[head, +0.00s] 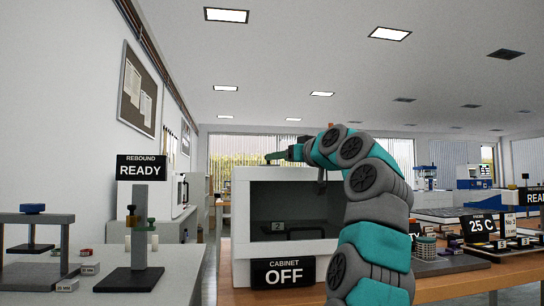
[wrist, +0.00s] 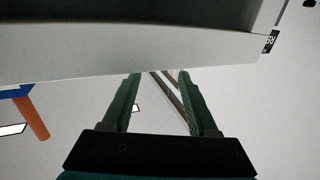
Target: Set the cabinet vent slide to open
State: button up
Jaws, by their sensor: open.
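The cabinet (head: 242,222) is a light grey box with a dark front window, standing on the wooden bench. My gripper (head: 270,157) is at the top left edge of the cabinet, with my arm reaching over its right side. In the wrist view my gripper (wrist: 159,78) is open, its two green fingers apart with nothing between them. A pale cabinet-like panel (wrist: 120,58) crosses close by the fingertips. An orange rod on a blue piece (wrist: 36,118) shows at the left of the wrist view; I cannot tell whether it is the vent slide. No slide shows clearly in the head view.
A black sign reading CABINET OFF (head: 283,273) stands before the cabinet. A press with a READY sign (head: 142,168) stands on the left bench (head: 180,270). Space above the cabinet is clear left of my arm.

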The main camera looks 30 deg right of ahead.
jog(key=w, duration=0.1)
jog(key=w+p, duration=0.1)
jog(key=w, duration=0.2)
jog(key=shift+a+r+p, duration=0.15)
jog(key=shift+a+p, duration=0.1)
jog(key=shift+p, duration=0.1)
jog(key=shift+w+a, duration=0.1)
jog(key=shift+w, duration=0.3)
grip_shut()
dwell(0.7)
